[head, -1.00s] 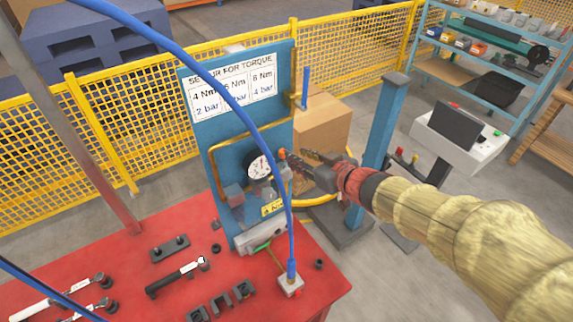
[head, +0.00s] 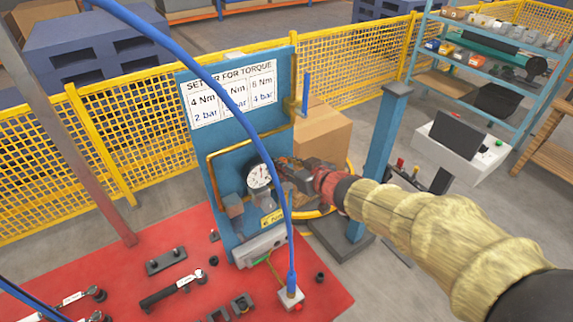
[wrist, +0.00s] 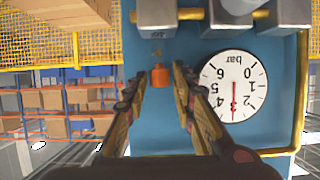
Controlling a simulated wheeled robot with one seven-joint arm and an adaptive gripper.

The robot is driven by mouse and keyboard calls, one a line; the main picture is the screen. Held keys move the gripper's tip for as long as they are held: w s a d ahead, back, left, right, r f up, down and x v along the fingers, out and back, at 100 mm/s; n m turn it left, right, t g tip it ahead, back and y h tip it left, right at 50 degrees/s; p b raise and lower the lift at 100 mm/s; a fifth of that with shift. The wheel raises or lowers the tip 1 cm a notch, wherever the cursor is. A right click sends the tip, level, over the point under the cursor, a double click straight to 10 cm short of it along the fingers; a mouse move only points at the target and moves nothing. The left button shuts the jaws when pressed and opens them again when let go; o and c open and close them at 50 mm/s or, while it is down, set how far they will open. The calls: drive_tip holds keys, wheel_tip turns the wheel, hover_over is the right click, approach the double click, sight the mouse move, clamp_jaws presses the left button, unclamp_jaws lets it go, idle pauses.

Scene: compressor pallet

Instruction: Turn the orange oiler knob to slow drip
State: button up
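The orange oiler knob (wrist: 161,76) shows in the wrist view, below a grey metal block on the blue panel (wrist: 290,60). My gripper (wrist: 158,75) is open, with one finger on each side of the knob. Narrow gaps show between the fingers and the knob, so it does not look gripped. In the head view my gripper (head: 283,167) is at the panel's right side beside the gauge, and the knob cannot be made out there. The round pressure gauge (wrist: 233,80) appears upside down in the wrist view, its needle near 3 bar.
A torque sign (head: 232,95) tops the panel. A blue hose (head: 262,150) hangs in front of it. The red table (head: 110,260) holds torque wrenches and small fixtures. A blue post (head: 380,150) and a cardboard box (head: 322,130) stand behind my arm. A yellow fence (head: 150,150) runs behind.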

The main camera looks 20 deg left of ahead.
drive_tip(key=shift+c, duration=0.4)
clamp_jaws()
drive_tip(key=p, duration=0.3)
drive_tip(key=shift+w+d+r+n+g+y, duration=0.1)
drive_tip(key=shift+r+n+g+y, duration=0.1)
drive_tip(key=shift+n+g+y, duration=0.15)
drive_tip(key=n+g+p, duration=0.1)
drive_tip(key=p, duration=0.2)
drive_tip(key=n+g+y+p, duration=0.1)
drive_tip(key=p, duration=0.2)
drive_tip(key=shift+w+d+r, duration=0.1)
drive_tip(key=shift+w+d, duration=0.05)
drive_tip(key=shift+w, duration=0.05)
drive_tip(key=n+g+y+p, duration=0.1)
drive_tip(key=n+g+p, duration=0.1)
drive_tip(key=p, duration=0.2)
drive_tip(key=shift+w+p, duration=0.15)
drive_tip(key=shift+p, duration=0.2)
drive_tip(key=n+g+p, duration=0.2)
drive_tip(key=shift+w+f+g+y+p, duration=0.15)
drive_tip(key=shift+f+g+y+p, duration=0.1)
drive_tip(key=shift+g+p, duration=0.15)
drive_tip(key=shift+n, duration=0.35)
